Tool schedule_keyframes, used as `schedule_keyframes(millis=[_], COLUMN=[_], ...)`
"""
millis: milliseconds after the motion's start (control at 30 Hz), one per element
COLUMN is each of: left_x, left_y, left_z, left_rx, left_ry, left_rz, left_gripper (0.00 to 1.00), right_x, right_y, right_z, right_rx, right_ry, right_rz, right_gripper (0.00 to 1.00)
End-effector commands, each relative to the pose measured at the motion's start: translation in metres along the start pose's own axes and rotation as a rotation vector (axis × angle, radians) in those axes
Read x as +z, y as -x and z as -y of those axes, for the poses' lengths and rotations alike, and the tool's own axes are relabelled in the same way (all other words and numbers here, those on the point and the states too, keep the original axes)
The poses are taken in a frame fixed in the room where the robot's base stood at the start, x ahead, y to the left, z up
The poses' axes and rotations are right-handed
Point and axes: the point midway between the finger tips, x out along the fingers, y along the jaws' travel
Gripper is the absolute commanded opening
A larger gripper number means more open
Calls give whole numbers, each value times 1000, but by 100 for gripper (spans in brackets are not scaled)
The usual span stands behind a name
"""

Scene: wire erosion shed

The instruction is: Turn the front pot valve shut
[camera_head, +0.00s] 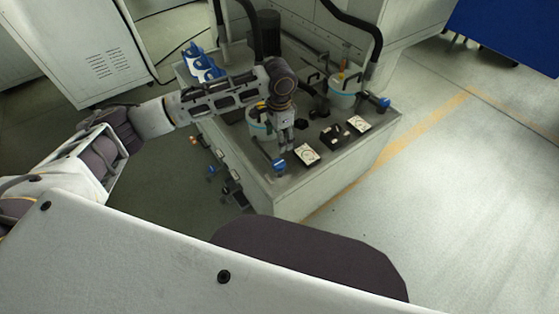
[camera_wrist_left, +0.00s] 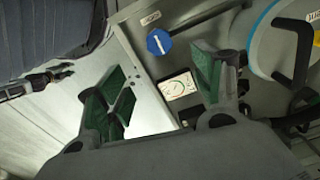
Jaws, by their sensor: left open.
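The valve nearest the front pot has a blue handle (camera_head: 279,164) and sits low at the near edge of the grey bench. In the left wrist view a round blue valve knob (camera_wrist_left: 159,42) shows above and between the fingers, apart from them. The front pot (camera_head: 258,128), white with a blue band, is partly hidden behind my arm; a pot also shows in the left wrist view (camera_wrist_left: 285,40). My left gripper (camera_head: 285,143) is open and empty, pointing down just above and beyond the blue handle. Its fingers (camera_wrist_left: 165,85) spread wide in the left wrist view.
A second pot (camera_head: 343,93) stands farther back, with another blue valve (camera_head: 383,102) at its right. White-faced gauges (camera_head: 306,154) and a dark block (camera_head: 334,135) sit on the bench. Blue parts (camera_head: 201,63) stand at the back left. Floor at right is clear.

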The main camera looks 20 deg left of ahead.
Motion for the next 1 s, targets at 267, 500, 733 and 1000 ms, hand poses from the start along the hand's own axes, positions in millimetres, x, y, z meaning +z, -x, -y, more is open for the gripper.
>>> schedule_keyframes(millis=[267, 500, 733, 1000], left_x=[0, 0, 1, 0], left_y=[-17, -46, -76, -111], left_z=[0, 0, 0, -1], left_rx=[1, 1, 1, 0], left_ry=[0, 0, 0, 0], left_rz=[1, 2, 3, 2], left_gripper=[67, 67, 67, 67], right_x=[-4, -6, -13, -27], right_y=[-1, -3, -3, -4], right_z=[1, 3, 6, 9], right_rx=[-1, -3, -6, -9], right_ry=[-1, -1, -3, -6], right_rz=[-4, -4, -8, -25], right_gripper=[40, 40, 40, 40])
